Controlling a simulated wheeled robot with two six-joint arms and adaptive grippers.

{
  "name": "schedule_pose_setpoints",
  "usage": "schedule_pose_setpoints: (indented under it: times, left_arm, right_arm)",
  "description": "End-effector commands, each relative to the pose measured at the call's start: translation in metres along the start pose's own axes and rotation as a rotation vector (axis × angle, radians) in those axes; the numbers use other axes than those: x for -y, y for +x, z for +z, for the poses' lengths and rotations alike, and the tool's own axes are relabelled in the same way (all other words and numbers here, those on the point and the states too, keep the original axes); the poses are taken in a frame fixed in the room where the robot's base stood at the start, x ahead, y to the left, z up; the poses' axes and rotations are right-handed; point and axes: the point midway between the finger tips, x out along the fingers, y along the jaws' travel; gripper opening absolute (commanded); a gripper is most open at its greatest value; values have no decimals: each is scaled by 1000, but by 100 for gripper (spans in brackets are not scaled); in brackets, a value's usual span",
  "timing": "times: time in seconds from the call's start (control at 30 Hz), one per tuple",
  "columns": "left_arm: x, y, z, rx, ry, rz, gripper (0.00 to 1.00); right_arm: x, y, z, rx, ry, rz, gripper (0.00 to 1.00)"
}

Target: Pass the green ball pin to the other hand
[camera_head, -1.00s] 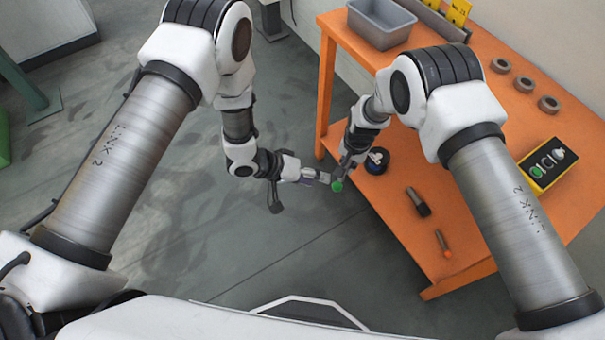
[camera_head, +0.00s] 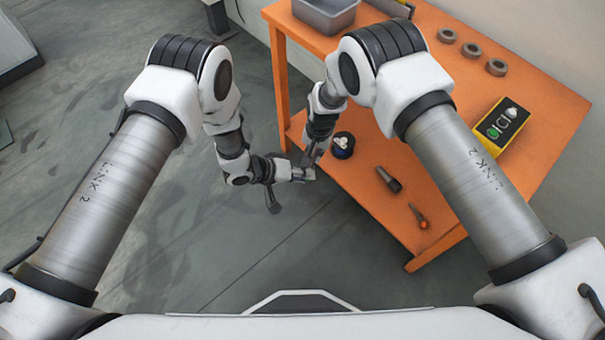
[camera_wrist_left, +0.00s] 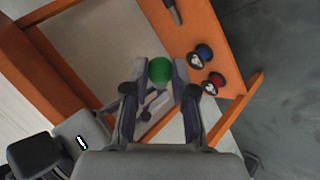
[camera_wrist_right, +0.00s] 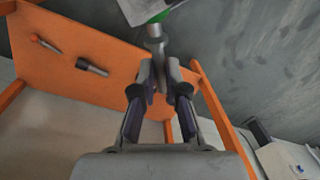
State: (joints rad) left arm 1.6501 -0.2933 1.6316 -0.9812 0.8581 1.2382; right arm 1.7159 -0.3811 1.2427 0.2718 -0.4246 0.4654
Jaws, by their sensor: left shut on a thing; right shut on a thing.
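The green ball pin has a round green head (camera_wrist_left: 159,70) between the fingertips of my left gripper (camera_wrist_left: 160,82) in the left wrist view. In the right wrist view its grey stem (camera_wrist_right: 155,42) runs down into the fingertips of my right gripper (camera_wrist_right: 164,75), with a bit of green above. Both grippers are shut on the pin, left on the head and right on the stem. In the head view my left gripper (camera_head: 306,174) meets my right gripper (camera_head: 309,160) beside the orange table (camera_head: 365,190); the pin is hidden there.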

Motion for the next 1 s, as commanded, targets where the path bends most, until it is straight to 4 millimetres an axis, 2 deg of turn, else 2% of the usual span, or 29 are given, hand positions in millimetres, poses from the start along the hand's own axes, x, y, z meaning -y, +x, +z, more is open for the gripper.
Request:
schedule_pose_setpoints:
  times: [0.03, 0.1, 0.43, 0.8, 0.87, 1.0]
  left_arm:
    - [-3, 1, -1, -1, 7, 9, 0]
    - [-3, 1, -1, -1, 7, 8, 0]
    - [-2, 0, -1, -1, 5, 6, 0]
    - [-2, 0, -1, -1, 5, 5, 0]
    - [-2, 0, -1, -1, 5, 5, 0]
    - [-2, 0, -1, -1, 5, 5, 0]
  right_arm:
    - [2, 1, 1, -1, 2, -2, 23]
    - [2, 1, 1, -1, 1, -2, 42]
    - [1, -4, 0, -2, 0, -1, 42]
    - [1, -68, -1, -2, 2, -3, 42]
    - [1, -72, -1, -3, -9, -4, 42]
    - [2, -73, -21, -118, -82, -22, 42]
